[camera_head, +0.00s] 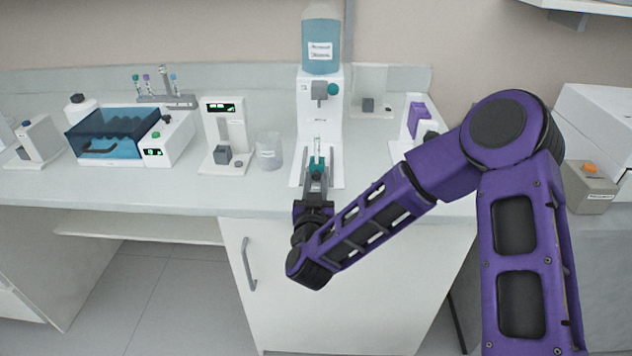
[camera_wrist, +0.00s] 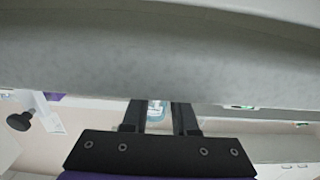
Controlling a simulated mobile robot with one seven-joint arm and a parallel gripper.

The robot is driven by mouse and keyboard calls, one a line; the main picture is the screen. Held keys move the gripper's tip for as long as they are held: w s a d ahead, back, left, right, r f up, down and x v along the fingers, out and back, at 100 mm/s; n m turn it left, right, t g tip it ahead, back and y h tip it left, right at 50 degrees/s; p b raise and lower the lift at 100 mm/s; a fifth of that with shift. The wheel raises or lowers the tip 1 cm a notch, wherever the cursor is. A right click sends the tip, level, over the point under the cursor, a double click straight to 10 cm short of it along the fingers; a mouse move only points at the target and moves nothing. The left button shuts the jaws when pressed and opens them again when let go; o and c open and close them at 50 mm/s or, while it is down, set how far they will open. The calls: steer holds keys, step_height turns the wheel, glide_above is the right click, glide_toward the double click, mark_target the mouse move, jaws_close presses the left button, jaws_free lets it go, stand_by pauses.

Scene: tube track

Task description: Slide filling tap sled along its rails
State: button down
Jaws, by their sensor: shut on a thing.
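The filling station (camera_head: 307,125) is a white column with a blue bottle (camera_head: 321,55) on top and a grey tap with a green knob (camera_head: 333,89). At its foot, the teal sled (camera_head: 317,164) carries an upright clear tube (camera_head: 317,146) in front of the column, over a pale base (camera_head: 337,180) with rails. My gripper (camera_head: 316,180) reaches in from the counter's front edge and is shut on the sled's near part. The fingers hide much of the grip and rails. In the wrist view, my fingers (camera_wrist: 160,115) show, but the sled cannot be made out.
A glass beaker (camera_head: 269,152) and a white device with a green display (camera_head: 222,125) stand left of the station. A blue water bath (camera_head: 110,137) is further left. A white holder with purple items (camera_head: 418,118) is at the right, near my arm. A grey counter edge (camera_wrist: 160,60) fills the wrist view's upper part.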

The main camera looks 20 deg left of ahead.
mark_target(317, 170)
steer(key=shift+w, duration=0.1)
steer(key=shift+b+x, duration=0.5)
steer(key=shift+x, duration=1.75)
steer(key=c, duration=0.7)
jaws_free()
steer(key=v, duration=1.7)
steer(key=shift+s, duration=0.25)
